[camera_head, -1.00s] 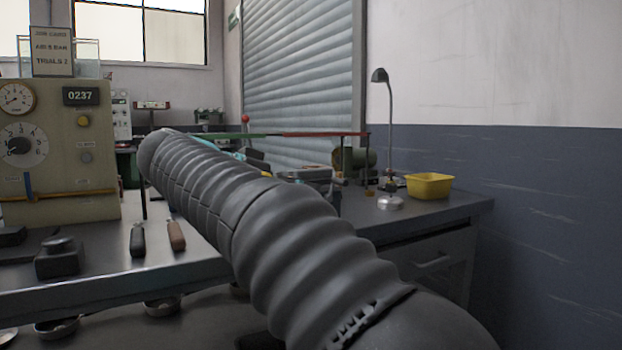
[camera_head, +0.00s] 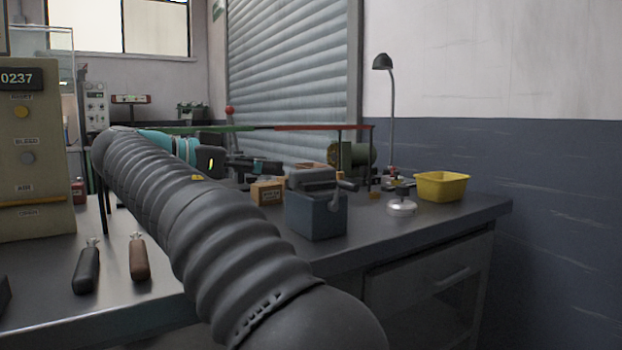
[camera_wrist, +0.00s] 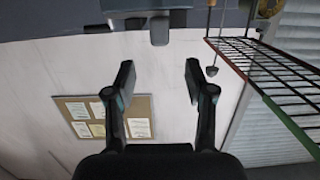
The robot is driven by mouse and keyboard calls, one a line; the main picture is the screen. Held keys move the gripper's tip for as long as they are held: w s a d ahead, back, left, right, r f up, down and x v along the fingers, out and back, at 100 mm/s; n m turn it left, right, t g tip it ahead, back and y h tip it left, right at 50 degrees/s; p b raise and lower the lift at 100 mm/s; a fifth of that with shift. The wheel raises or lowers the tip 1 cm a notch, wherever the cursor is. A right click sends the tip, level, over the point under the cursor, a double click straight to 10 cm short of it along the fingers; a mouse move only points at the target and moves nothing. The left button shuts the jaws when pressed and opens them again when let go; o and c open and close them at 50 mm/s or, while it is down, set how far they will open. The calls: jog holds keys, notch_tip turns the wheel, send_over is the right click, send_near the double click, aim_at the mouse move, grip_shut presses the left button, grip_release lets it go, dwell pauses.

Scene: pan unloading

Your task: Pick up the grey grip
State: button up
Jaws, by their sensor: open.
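In the head view, a dark grey grip (camera_head: 87,270) lies on the bench at the lower left, beside a brown grip (camera_head: 138,258). The two lie apart, and the dark one is the closest match to a grey grip. My gripper (camera_wrist: 158,77) is open in the wrist view, with nothing between its fingers. Neither grip can be made out in the wrist view. In the head view my gripper is partly hidden behind my arm, above the bench and well to the right of both grips.
A blue-grey box with a crank (camera_head: 317,212) stands on the bench right of my arm. A wire rack with red and green edges (camera_wrist: 268,70) hangs close on the right. A yellow bin (camera_head: 441,187), a lamp (camera_head: 390,120) and an instrument panel (camera_head: 30,160) stand around.

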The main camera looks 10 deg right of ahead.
aim_at(313, 169)
jog(key=x, duration=1.1)
grip_shut()
